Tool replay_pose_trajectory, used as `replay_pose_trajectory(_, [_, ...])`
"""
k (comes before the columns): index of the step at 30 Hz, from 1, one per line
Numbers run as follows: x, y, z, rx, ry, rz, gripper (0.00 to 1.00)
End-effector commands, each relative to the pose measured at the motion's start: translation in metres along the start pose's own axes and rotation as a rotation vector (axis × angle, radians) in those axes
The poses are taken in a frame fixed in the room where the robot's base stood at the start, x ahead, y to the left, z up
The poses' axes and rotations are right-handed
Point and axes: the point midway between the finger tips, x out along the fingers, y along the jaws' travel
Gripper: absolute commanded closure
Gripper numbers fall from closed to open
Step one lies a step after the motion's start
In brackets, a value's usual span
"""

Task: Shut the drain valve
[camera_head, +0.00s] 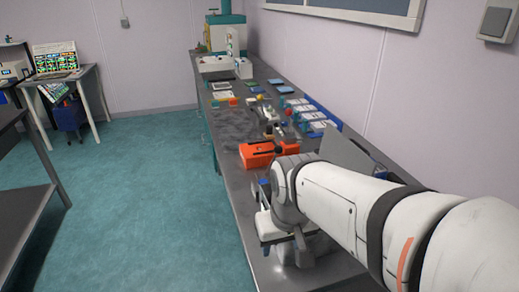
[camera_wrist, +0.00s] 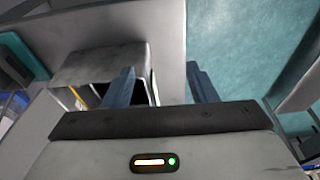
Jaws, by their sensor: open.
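I cannot make out the drain valve in either view. My gripper (camera_wrist: 160,84) is open in the wrist view, with its two blue-grey fingers apart and nothing seen between them. A pale grey housing (camera_wrist: 98,62) with a dark opening lies behind the left finger; I cannot tell whether they touch. Teal floor (camera_wrist: 235,45) shows beyond the right finger. In the head view my white arm reaches in from the right over the near end of the bench and hides part of what stands there.
A long grey bench (camera_head: 228,172) runs along the right wall. On it are an orange case (camera_head: 257,156), several small coloured parts and blue trays (camera_head: 322,115). A teal and white machine (camera_head: 225,35) stands at the far end. The floor (camera_head: 130,200) left of the bench is clear.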

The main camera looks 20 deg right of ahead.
Motion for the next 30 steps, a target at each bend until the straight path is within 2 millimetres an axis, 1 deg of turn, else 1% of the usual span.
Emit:
replay_pose_trajectory(1, [-0.007,0.005,-0.017,0.012,-0.011,0.004,0.48])
replay_pose_trajectory(2, [-0.010,0.008,-0.027,0.015,-0.017,0.005,0.48])
replay_pose_trajectory(3, [-0.014,0.012,-0.043,0.017,-0.026,0.007,0.48])
replay_pose_trajectory(5, [-0.018,0.019,-0.070,0.020,-0.041,0.009,0.48])
replay_pose_trajectory(6, [-0.019,0.025,-0.089,0.023,-0.052,0.011,0.48])
replay_pose_trajectory(8, [-0.020,0.035,-0.116,0.026,-0.066,0.013,0.48])
replay_pose_trajectory(9, [-0.019,0.042,-0.134,0.028,-0.077,0.013,0.48])
replay_pose_trajectory(13, [-0.008,0.067,-0.188,0.036,-0.107,0.015,0.48])
replay_pose_trajectory(16, [0.006,0.090,-0.226,0.043,-0.133,0.014,0.48])
replay_pose_trajectory(18, [0.020,0.108,-0.249,0.047,-0.149,0.013,0.48])
replay_pose_trajectory(21, [0.042,0.132,-0.277,0.054,-0.173,0.010,0.48])
replay_pose_trajectory(24, [0.062,0.152,-0.295,0.058,-0.188,0.007,0.48])
replay_pose_trajectory(27, [0.078,0.166,-0.306,0.060,-0.200,0.005,0.48])
replay_pose_trajectory(30, [0.089,0.175,-0.313,0.062,-0.207,0.003,0.48])
